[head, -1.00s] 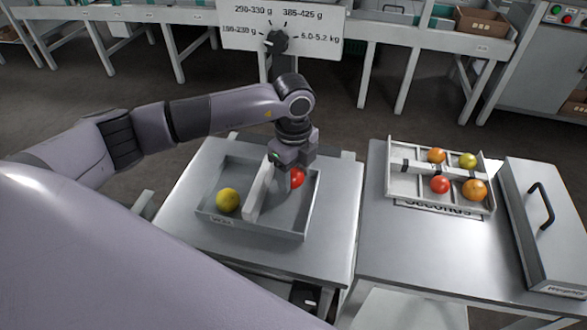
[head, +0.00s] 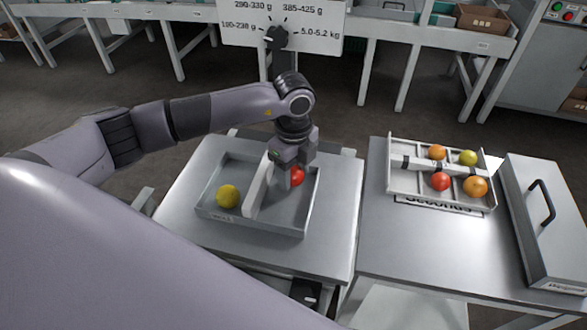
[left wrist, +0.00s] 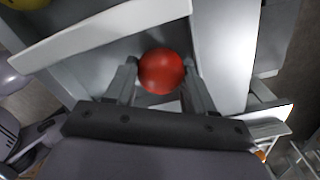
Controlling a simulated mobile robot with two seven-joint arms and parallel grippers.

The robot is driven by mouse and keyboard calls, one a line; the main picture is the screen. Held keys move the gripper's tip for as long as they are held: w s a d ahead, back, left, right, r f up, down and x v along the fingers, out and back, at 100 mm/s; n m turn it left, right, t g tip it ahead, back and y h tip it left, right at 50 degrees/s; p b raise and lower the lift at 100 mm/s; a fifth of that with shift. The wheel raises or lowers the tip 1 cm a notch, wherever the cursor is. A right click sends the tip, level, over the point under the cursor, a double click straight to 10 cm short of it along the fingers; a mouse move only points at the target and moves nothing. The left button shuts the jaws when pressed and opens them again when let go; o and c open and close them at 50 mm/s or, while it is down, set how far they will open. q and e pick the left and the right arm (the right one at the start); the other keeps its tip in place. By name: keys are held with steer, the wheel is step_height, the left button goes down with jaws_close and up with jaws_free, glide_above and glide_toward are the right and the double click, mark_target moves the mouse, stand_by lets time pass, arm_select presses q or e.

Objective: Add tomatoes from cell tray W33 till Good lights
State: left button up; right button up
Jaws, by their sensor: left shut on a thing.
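A grey cell tray (head: 270,232) with a slanting white divider stands on the left steel table; its front label is too small to read surely. A yellow tomato (head: 228,196) lies in its left cell. A red tomato (head: 297,176) is in the right cell, partly hidden by my left gripper (head: 291,180). In the left wrist view the red tomato (left wrist: 161,71) sits between the two fingers of my left gripper (left wrist: 161,78), which is shut on it, low inside the tray. My right gripper is not in view.
On the right table, a white tray (head: 398,187) marked "Seconds" holds several red, orange and yellow-green tomatoes. A grey lidded box (head: 540,235) with a black handle stands right of it. A weight-range dial (head: 277,38) stands behind the tables. The right table's front is clear.

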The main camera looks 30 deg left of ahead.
arm_select(q)
steer(key=shift+f, duration=0.25)
steer(key=o, duration=0.8)
steer(key=c, duration=0.3)
step_height(320, 180, up, 7)
steer(key=p, duration=0.5)
steer(key=shift+p, duration=0.4)
steer(key=shift+s, duration=0.15)
